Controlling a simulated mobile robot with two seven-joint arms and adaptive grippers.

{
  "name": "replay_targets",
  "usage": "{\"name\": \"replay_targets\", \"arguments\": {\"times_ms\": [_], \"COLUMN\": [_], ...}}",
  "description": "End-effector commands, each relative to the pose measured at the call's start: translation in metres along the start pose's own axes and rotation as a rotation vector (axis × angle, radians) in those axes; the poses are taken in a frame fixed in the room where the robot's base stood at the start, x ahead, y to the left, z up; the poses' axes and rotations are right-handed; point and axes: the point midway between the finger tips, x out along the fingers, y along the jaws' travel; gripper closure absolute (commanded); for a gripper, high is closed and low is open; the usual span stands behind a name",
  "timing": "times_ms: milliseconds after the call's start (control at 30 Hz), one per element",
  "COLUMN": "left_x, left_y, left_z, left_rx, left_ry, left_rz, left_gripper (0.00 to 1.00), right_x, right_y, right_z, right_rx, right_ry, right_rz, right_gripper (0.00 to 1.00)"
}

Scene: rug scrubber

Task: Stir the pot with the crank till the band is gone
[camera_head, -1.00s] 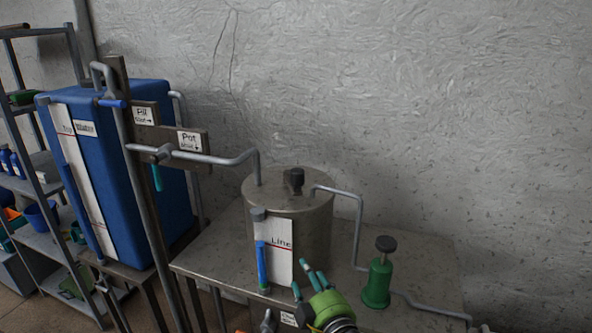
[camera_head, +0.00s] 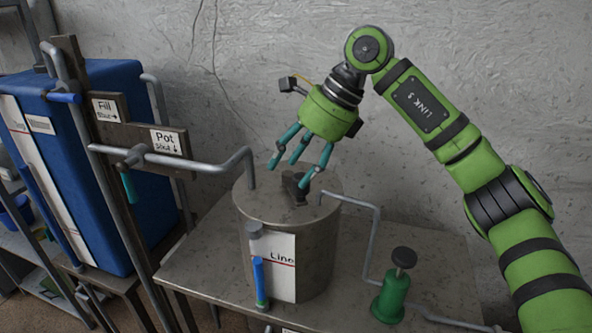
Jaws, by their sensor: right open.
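The pot (camera_head: 318,240) is a grey metal cylinder with a lid on the metal table. A short dark crank (camera_head: 294,188) stands on the middle of its lid. A white panel (camera_head: 283,278) marked with a red line is on the pot's front, with a blue sight tube (camera_head: 260,281) beside it. My right gripper (camera_head: 302,174) is open and points down over the lid, its teal fingers around or just above the crank; I cannot tell whether they touch it. No band can be made out, and the pot's inside is hidden. My left gripper is out of view.
A large blue tank (camera_head: 85,170) stands at the left, with pipes and a signed post (camera_head: 92,120) between it and the pot. A green pump with a black knob (camera_head: 391,295) stands right of the pot. A bent pipe (camera_head: 374,235) joins the lid's right side.

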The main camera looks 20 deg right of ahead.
Motion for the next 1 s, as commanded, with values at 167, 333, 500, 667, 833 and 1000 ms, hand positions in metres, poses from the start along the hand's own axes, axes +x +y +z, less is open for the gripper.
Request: {"name": "replay_targets", "arguments": {"times_ms": [167,333,500,667,833,1000], "left_x": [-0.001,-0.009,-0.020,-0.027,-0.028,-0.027], "left_y": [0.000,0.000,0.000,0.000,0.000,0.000], "left_z": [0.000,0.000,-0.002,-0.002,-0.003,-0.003], "left_rx": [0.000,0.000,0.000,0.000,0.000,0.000], "left_ry": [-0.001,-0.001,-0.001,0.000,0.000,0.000], "left_rz": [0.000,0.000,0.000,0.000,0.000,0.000], "left_gripper": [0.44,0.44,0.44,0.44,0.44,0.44], "right_x": [-0.031,-0.016,0.010,0.029,0.037,0.037], "right_y": [-0.013,-0.014,-0.015,-0.017,-0.017,-0.017], "right_z": [-0.024,-0.028,-0.030,-0.033,-0.034,-0.034], "right_rx": [0.021,0.022,0.021,0.021,0.021,0.020], "right_ry": [0.124,0.135,0.134,0.132,0.130,0.129], "right_rz": [-0.072,-0.073,-0.072,-0.072,-0.074,-0.074], "right_gripper": [0.44,0.44,0.44,0.44,0.44,0.44]}}
